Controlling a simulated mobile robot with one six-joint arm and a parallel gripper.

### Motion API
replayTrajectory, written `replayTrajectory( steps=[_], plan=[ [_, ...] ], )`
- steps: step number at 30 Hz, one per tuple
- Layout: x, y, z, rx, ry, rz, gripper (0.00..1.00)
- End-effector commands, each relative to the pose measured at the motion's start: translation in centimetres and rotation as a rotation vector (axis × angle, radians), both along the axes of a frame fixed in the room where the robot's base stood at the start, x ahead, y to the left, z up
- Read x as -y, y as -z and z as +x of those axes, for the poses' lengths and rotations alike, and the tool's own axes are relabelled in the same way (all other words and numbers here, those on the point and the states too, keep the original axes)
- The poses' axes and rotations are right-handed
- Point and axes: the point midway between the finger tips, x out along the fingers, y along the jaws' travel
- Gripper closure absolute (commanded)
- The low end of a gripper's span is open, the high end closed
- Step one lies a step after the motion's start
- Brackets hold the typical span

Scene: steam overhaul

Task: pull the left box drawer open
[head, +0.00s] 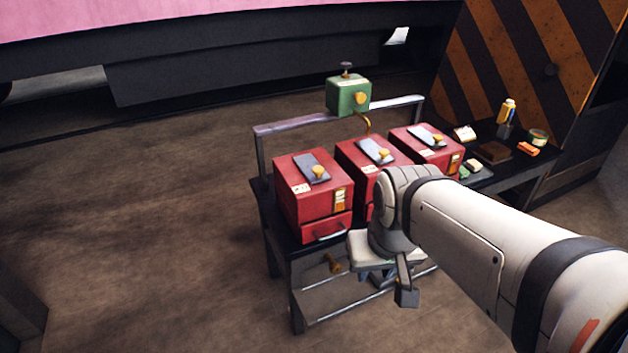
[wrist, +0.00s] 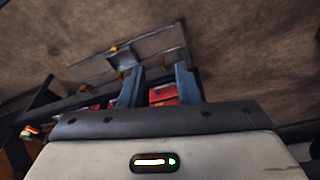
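Three red boxes stand in a row on a dark bench. The left box (head: 306,193) has a grey plate with a yellow knob on top. The drawer looks shut or nearly so. My gripper is mostly hidden by my wrist in the head view, low in front of the boxes and right of that handle. In the wrist view my gripper (wrist: 159,70) has its two fingers apart with nothing held. A red surface (wrist: 163,94) shows beyond them; I cannot tell which box it belongs to.
The middle box (head: 358,155) is partly behind my arm; the right box (head: 440,157) stands beyond it. A green box (head: 348,97) sits above the back rail. Small items, including an orange one (head: 527,149), lie on the right. Floor left of the bench is clear.

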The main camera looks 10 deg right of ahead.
Motion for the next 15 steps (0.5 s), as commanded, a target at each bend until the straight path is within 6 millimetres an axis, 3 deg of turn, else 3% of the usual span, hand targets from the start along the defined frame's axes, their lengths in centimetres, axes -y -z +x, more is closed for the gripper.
replayTrajectory(
  steps=[4,7,11,15],
  plan=[
    [0.3,0.9,0.9,0.017,-0.022,-0.015,0.7],
    [1.5,3.0,3.6,0.072,-0.087,-0.063,0.7],
    [3.1,7.5,9.5,0.196,-0.279,-0.184,0.7],
    [4.7,12.9,16.8,0.36,-0.552,-0.357,0.7]
  ],
)
